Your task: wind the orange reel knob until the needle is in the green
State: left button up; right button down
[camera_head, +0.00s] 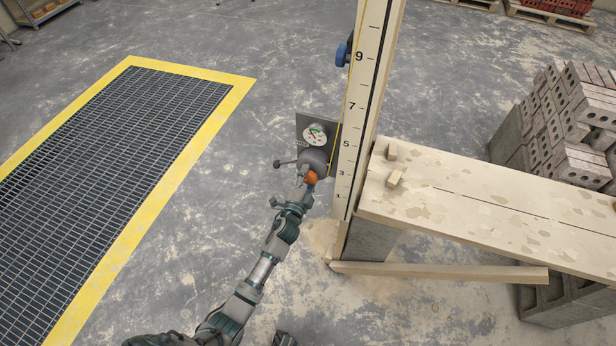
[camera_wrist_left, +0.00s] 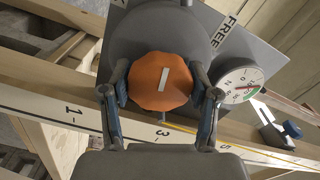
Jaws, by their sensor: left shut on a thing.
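The orange reel knob (camera_head: 312,179) sits on the front of the grey reel, low on the upright staff. In the left wrist view the knob (camera_wrist_left: 160,82) faces me, with a white bar mark standing nearly upright. My left gripper (camera_head: 306,176) is shut on the knob, one finger on each side. The round white gauge (camera_head: 314,134) is on the grey plate just above the reel. In the left wrist view, the gauge's (camera_wrist_left: 240,84) red needle points right, close to the edge of the green band; I cannot tell surely whether it touches it.
The numbered staff (camera_head: 363,90) carries a blue clamp knob (camera_head: 342,55). A short lever with a dark ball (camera_head: 277,163) sticks out left of the reel. A plank bench (camera_head: 480,200) stands to the right, brick stacks beyond. A yellow-edged floor grate (camera_head: 110,150) lies left.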

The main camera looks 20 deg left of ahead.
pick_arm(q)
jog(key=shift+d+f+m, duration=0.1)
jog(key=shift+f+m, duration=0.15)
jog(key=shift+m, duration=0.05)
jog(key=o, duration=1.2)
jog(key=shift+r, duration=0.1)
jog(key=s, duration=1.2)
